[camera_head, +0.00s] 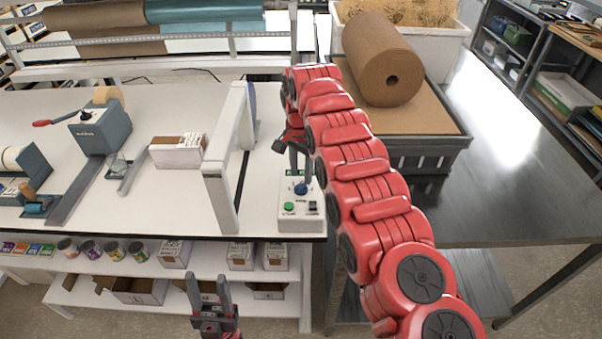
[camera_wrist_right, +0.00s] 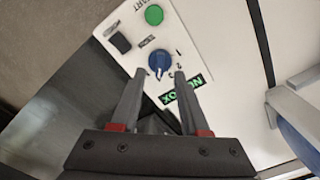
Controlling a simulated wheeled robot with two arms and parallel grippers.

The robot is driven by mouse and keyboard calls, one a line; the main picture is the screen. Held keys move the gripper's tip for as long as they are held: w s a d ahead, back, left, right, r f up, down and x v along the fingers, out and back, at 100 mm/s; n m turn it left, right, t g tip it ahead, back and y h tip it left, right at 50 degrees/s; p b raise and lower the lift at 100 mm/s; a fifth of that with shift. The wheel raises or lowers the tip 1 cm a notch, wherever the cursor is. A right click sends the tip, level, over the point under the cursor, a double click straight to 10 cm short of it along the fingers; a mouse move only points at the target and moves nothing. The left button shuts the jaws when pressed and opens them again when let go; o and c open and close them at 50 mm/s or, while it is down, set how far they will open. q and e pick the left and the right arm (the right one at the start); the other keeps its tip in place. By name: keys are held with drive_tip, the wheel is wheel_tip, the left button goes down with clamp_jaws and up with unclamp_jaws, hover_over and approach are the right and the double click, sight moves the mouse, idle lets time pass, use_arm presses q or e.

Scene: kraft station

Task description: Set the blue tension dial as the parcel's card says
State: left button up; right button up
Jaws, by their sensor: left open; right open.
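The blue tension dial (camera_head: 300,188) sits on a small white control box (camera_head: 287,222) at the front right edge of the white bench. The dial also shows in the right wrist view (camera_wrist_right: 159,61), with small numbers beside it. My right gripper (camera_head: 297,162) is over the box, open, with its fingertips on either side of the dial's near edge; I cannot tell whether they touch it. My left gripper (camera_head: 208,284) is open and empty, low in front of the bench. A white and brown parcel (camera_head: 177,153) lies on the bench; no card on it is legible.
The control box has a green button (camera_wrist_right: 154,15) and a black switch (camera_wrist_right: 120,42). A white frame (camera_head: 225,160) stands left of the box. A tape dispenser (camera_head: 101,125) is further left. A paper roll (camera_head: 383,70) rests right of my right arm.

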sight(301, 184)
wheel_tip(301, 184, up, 14)
drive_tip(key=p, duration=1.2)
